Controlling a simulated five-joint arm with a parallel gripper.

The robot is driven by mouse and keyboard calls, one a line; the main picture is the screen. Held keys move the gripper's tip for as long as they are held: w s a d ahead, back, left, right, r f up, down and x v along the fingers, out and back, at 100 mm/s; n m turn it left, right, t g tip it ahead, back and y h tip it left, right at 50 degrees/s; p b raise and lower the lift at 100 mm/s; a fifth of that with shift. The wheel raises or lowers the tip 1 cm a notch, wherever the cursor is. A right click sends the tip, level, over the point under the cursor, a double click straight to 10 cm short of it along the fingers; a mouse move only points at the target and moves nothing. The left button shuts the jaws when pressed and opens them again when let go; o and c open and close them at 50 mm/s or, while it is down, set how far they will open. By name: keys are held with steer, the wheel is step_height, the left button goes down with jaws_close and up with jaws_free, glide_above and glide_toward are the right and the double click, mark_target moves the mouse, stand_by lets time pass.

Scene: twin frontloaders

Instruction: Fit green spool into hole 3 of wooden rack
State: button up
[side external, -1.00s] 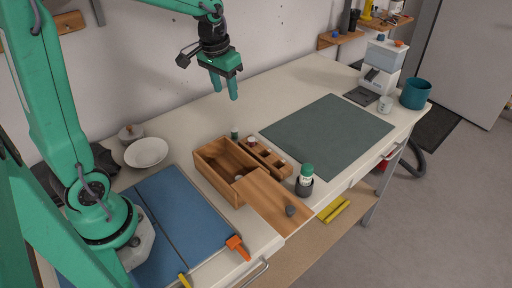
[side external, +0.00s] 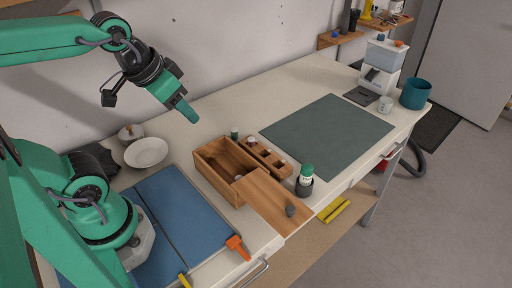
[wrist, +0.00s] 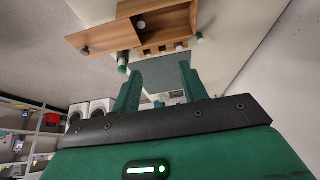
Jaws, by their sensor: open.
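A small spool with a green body and pale top (side external: 234,133) stands on the bench just behind the wooden rack. What looks like the same spool shows beside the rack's end in the wrist view (wrist: 199,37). The wooden rack (side external: 274,166) is a narrow block beside the open wooden box, with several openings along its top, some showing pale tops. It also shows in the wrist view (wrist: 166,47). My gripper (side external: 190,115) is in the air left of the spool, tilted, apart from everything. In the wrist view its fingers (wrist: 160,70) are spread and empty.
The open wooden box (side external: 207,170) has its lid slid forward (side external: 272,204). A green-capped bottle (side external: 306,172) stands in a dark cup near the front edge. A white bowl (side external: 146,152) sits at left. The dark green mat (side external: 328,134) is clear.

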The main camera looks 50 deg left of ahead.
steer(key=shift+s+d+f, duration=0.1)
steer(key=shift+s, duration=0.15)
steer(key=shift+o, duration=0.6)
steer(key=n+g, duration=0.5)
steer(key=n, duration=0.2)
glide_above(234, 129)
steer(key=f, duration=1.6)
steer(key=shift+s+d+f, duration=0.1)
steer(key=shift+d+f, duration=0.15)
steer(key=shift+f, duration=0.05)
steer(key=shift+w+a+f, duration=0.2)
steer(key=shift+a+f, duration=0.1)
steer(key=shift+f, duration=0.25)
steer(key=shift+s+d+f, duration=0.1)
steer(key=shift+f, duration=3.8)
